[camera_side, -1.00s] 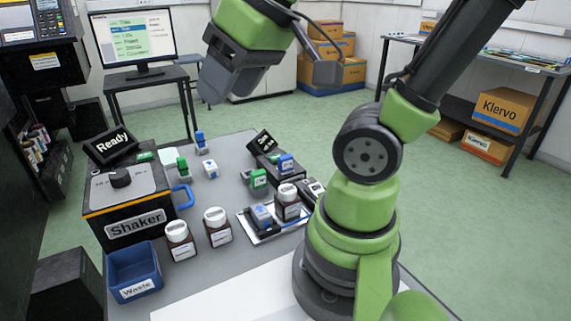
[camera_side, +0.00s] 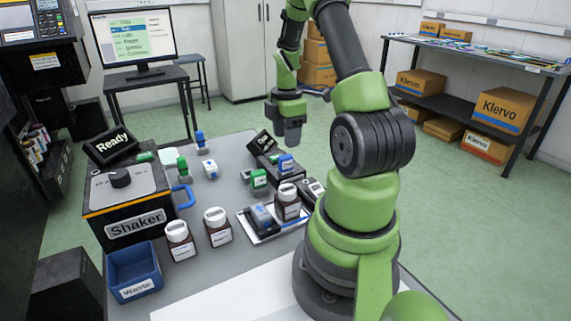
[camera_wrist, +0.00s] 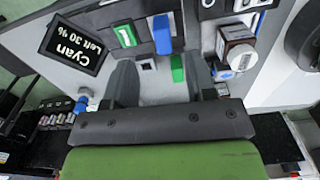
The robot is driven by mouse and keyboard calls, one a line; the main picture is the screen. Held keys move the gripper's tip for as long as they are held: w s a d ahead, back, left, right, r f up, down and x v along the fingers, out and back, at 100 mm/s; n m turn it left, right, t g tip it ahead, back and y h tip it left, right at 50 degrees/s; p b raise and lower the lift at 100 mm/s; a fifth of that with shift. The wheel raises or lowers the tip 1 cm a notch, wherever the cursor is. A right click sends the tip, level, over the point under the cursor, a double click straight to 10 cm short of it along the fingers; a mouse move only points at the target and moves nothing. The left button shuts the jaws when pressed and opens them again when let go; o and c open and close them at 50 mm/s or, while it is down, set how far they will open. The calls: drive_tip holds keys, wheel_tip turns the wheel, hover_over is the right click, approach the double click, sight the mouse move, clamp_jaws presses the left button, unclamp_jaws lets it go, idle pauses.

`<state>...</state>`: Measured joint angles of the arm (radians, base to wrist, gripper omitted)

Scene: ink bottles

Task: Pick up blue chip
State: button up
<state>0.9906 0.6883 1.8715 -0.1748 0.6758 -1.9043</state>
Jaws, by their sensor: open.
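My gripper (camera_side: 290,138) points down above the far right part of the grey table, behind and above the dark rack with the tilted sign. A blue chip (camera_wrist: 161,34) lies a little beyond the fingertips, beside a green chip (camera_wrist: 125,36). In the side view a blue chip (camera_side: 286,163) sits at the rack, below my gripper, with a green chip (camera_side: 258,179) to its left. Another blue chip (camera_side: 200,139) stands farther left on the table.
The sign (camera_wrist: 75,42) reads "Cyan Left 30 %". The shaker (camera_side: 135,205) and blue waste bin (camera_side: 133,272) are at the left.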

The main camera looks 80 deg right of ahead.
sight(285, 156)
drive_tip(key=f, duration=0.7)
drive_tip(key=shift+a+f, duration=0.3)
clamp_jaws()
